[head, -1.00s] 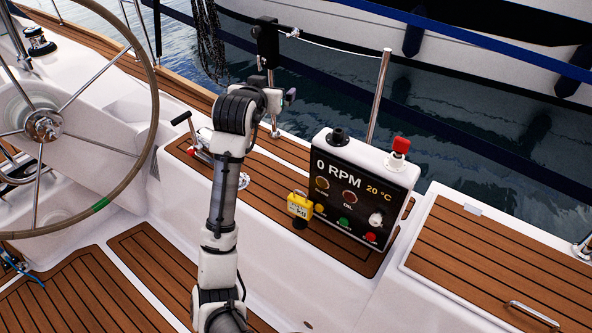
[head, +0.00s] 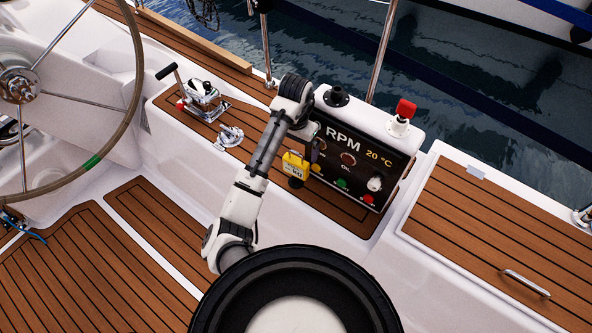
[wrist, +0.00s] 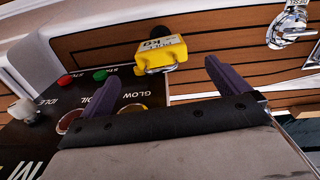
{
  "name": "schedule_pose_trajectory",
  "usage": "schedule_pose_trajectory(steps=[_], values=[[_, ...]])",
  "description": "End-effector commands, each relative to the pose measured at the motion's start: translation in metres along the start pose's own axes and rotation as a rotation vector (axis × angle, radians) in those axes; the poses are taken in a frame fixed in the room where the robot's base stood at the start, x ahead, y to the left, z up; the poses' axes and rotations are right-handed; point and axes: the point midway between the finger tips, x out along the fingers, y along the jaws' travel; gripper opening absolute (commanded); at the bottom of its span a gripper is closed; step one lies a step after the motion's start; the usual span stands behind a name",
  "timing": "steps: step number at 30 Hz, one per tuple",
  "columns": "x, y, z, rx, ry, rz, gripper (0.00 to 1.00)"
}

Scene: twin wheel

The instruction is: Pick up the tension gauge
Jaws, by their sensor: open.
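The tension gauge looks to be the small yellow device (head: 295,164) with a label and a dark lower part. It stands on the teak seat against the left front of the engine panel. In the wrist view the yellow gauge (wrist: 161,53) lies ahead of my gripper (wrist: 163,82), roughly between the two dark fingers but beyond their tips. The fingers are spread apart and nothing is between them. In the head view my arm reaches over beside the panel, and my gripper is mostly hidden behind its own links.
The black engine panel (head: 350,168) in a white housing, with buttons and a red-topped switch (head: 403,112), stands right beside the gauge. A winch with a lever (head: 203,97) and a metal fitting (head: 229,136) sit to the left. A steering wheel (head: 138,92) is at far left.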

Motion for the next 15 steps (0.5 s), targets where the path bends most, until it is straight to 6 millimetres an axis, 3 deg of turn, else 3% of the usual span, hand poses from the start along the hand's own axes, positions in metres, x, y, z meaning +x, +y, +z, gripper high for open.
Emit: schedule_pose_trajectory(steps=[2, 10, 15], values=[[0.014, 0.000, 0.000, -0.001, -0.001, 0.001, 1.00], [0.032, -0.001, 0.001, -0.002, -0.001, -0.001, 1.00], [0.060, -0.001, 0.001, -0.001, -0.002, 0.000, 1.00]])
